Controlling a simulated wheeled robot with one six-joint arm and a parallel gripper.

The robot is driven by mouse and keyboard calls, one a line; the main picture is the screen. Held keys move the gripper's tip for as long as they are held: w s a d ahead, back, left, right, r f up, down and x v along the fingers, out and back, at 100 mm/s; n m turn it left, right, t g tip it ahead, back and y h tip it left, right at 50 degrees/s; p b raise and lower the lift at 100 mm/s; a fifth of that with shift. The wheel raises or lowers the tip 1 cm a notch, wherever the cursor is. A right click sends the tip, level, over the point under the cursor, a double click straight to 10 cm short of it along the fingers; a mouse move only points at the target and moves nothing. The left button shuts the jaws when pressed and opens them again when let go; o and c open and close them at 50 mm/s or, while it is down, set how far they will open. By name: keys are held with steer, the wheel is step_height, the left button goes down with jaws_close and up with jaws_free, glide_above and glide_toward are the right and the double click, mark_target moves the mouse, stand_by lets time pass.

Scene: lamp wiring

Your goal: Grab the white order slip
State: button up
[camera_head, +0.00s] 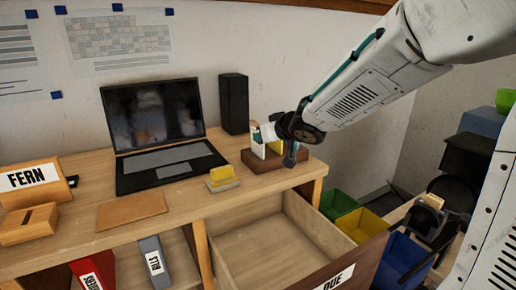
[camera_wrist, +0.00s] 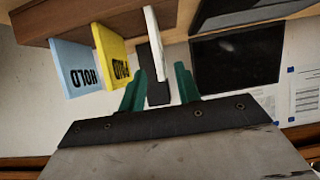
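The white order slip (camera_wrist: 153,40) stands upright in a wooden holder (camera_wrist: 90,22), at the end of a row with a yellow slip (camera_wrist: 112,58) and a light blue slip marked HOLD (camera_wrist: 76,66). In the head view the white slip (camera_head: 257,149) is at the left of the holder (camera_head: 270,166), partly hidden by my gripper (camera_head: 264,133). In the wrist view my gripper (camera_wrist: 160,68) is open, its green fingers apart. The slip's free end lies between the fingertips, nearer the left one. I cannot tell whether either finger touches it.
A black speaker (camera_head: 234,103) and a laptop (camera_head: 160,130) stand behind and left of the holder. A yellow block (camera_head: 222,175) lies on the desk in front. An open drawer marked DUE (camera_head: 270,245) is below. Coloured bins (camera_head: 362,224) are at the right.

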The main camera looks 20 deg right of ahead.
mark_target(252, 141)
steer(key=x, duration=0.5)
steer(key=shift+w+a+f, duration=0.1)
steer(key=shift+w+f, duration=0.1)
steer(key=shift+f, duration=0.15)
jaws_close()
